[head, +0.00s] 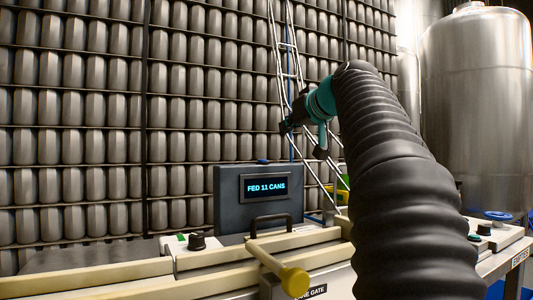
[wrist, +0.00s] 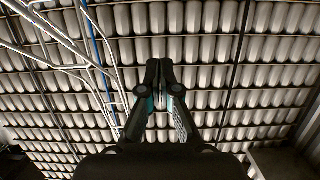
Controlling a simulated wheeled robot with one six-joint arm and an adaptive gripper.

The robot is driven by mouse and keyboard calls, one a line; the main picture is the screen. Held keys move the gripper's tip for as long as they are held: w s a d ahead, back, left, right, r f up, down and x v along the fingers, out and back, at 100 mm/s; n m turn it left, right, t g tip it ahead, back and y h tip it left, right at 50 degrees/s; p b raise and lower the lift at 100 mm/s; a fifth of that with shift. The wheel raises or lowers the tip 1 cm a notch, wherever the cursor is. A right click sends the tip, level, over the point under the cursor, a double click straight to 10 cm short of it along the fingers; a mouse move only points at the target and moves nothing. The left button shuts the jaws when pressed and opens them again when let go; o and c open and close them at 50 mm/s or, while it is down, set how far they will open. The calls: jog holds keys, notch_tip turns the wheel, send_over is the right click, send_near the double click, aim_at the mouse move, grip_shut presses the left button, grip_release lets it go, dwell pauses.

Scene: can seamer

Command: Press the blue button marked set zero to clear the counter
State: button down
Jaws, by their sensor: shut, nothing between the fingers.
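A dark blue-grey counter box (head: 229,205) stands behind the conveyor in the head view, its display (head: 265,187) reading "FED 11 CANS". A small blue cap, possibly the button (head: 262,161), shows on the box's top edge; no "set zero" marking is legible. My gripper (head: 285,127) is in the air above and a little right of the box, apart from it, pointing left. In the wrist view my gripper (wrist: 160,68) has its fingers together with nothing between them, against the stacked cans. Neither button nor box shows in the wrist view.
A yellow-knobbed lever (head: 295,282) marked "...NE GATE" and a black knob (head: 197,241) are at the conveyor. A black handle (head: 270,222) stands before the box. Racked cans (head: 75,110) fill the back, with a metal ladder (head: 288,65). A steel tank (head: 480,100) stands right.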

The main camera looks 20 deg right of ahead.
jog(key=p, duration=0.2)
send_over(262, 161)
jog(key=s, duration=0.1)
jog(key=shift+s+d+f, duration=0.1)
jog(key=shift+d+f, duration=0.05)
jog(key=shift+f, duration=0.45)
jog(key=shift+d+f, duration=0.15)
jog(key=shift+f, duration=0.4)
notch_tip(262, 161, down, 3)
jog(key=shift+f+b, duration=0.1)
jog(key=shift+b, duration=0.75)
jog(key=shift+f, duration=0.5)
